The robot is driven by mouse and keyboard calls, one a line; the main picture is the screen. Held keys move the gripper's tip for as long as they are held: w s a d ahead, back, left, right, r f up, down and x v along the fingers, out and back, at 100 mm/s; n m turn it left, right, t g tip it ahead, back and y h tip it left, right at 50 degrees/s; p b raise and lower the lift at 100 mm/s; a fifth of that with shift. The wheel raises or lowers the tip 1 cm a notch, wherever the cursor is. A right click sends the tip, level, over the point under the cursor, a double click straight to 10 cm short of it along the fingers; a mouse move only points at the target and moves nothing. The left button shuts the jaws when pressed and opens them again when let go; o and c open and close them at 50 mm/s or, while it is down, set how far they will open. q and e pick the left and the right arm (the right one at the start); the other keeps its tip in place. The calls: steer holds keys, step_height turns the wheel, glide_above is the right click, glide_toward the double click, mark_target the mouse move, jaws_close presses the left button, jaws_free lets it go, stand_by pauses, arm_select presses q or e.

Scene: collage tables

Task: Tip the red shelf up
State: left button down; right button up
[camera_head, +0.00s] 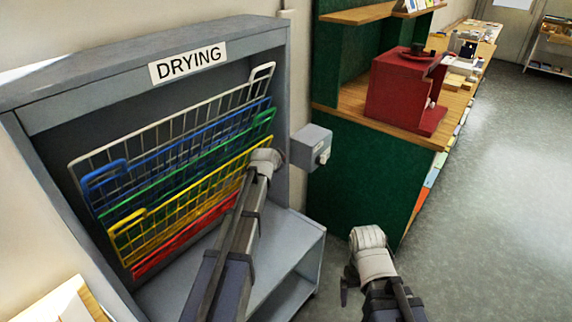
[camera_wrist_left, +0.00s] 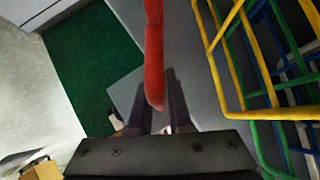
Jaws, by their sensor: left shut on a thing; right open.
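The red shelf (camera_head: 185,238) is the lowest wire shelf in the grey drying rack. It shows as a narrow strip under the yellow shelf, and my left arm covers its right part. In the left wrist view a red bar of it (camera_wrist_left: 154,50) runs down between my left gripper's fingers (camera_wrist_left: 157,112). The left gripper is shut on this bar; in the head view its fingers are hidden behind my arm. My right gripper (camera_head: 352,278) is open and empty, low in front of the green cabinet and away from the rack.
Yellow (camera_head: 180,207), green (camera_head: 185,160), blue (camera_head: 160,158) and white (camera_head: 150,133) wire shelves stand tilted up above the red one. A grey box (camera_head: 311,147) is on the rack's right side. The green cabinet (camera_head: 365,180) carries a red box (camera_head: 400,90). Floor is clear at right.

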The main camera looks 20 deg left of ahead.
arm_select(q)
steer(key=shift+w+a+r+p, duration=0.3)
steer(key=shift+a+r, duration=0.15)
steer(key=shift+a, duration=0.2)
steer(key=shift+w+a+r+p, duration=0.3)
steer(key=shift+a+r, duration=0.1)
steer(key=shift+a, duration=0.2)
steer(key=c, duration=0.9)
jaws_free()
steer(key=p+v, duration=0.4)
steer(key=v, duration=0.3)
steer(key=shift+s+r+p, duration=0.2)
steer(key=shift+s+p, duration=0.1)
steer(key=shift+p, duration=0.05)
